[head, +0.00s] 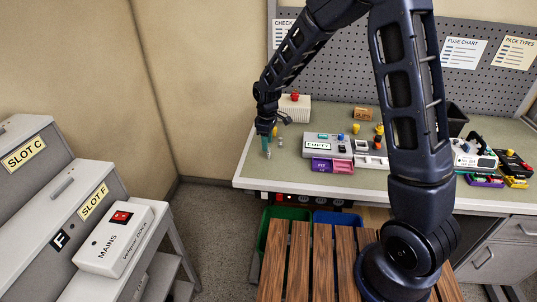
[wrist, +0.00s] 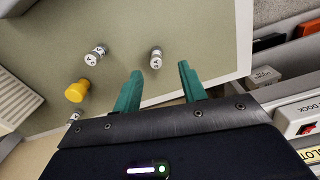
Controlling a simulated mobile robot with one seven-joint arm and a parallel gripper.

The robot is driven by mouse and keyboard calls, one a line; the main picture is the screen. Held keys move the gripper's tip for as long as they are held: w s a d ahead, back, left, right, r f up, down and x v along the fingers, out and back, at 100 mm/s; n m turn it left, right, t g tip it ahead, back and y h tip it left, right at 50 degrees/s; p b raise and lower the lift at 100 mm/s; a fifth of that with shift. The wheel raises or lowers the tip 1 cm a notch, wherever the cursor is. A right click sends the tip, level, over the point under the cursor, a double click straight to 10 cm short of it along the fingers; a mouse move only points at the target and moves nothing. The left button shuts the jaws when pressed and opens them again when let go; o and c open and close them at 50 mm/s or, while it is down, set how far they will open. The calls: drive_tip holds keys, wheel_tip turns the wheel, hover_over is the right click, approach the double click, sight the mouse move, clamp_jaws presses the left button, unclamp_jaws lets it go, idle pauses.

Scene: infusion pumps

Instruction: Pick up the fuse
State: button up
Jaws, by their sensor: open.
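Several small silver-and-white fuses stand on the bench. One fuse (wrist: 156,58) with a dark mark on its top is just beyond and between the tips of my gripper (wrist: 160,70). A second fuse (wrist: 97,55) is to the left, and part of another (wrist: 73,118) shows at lower left. My gripper (head: 266,148) is open, with its teal fingers pointing down at the bench's left end. No finger visibly touches a fuse. In the head view a small fuse (head: 268,155) shows at the fingertips and another (head: 280,142) stands to the right.
A yellow knob-like piece (wrist: 76,91) stands near the fuses. The bench (head: 250,178) ends close to my gripper. A grey device marked EMPTY (head: 318,146) and a white box with a red button (head: 295,107) stand nearby. Grey slot cabinets (head: 60,215) are at left.

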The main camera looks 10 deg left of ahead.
sight(268, 158)
drive_tip(key=shift+w+d+f, duration=0.1)
drive_tip(key=shift+f, duration=1.3)
drive_tip(key=shift+w+d+f, duration=0.1)
drive_tip(key=shift+f, duration=1.25)
clamp_jaws()
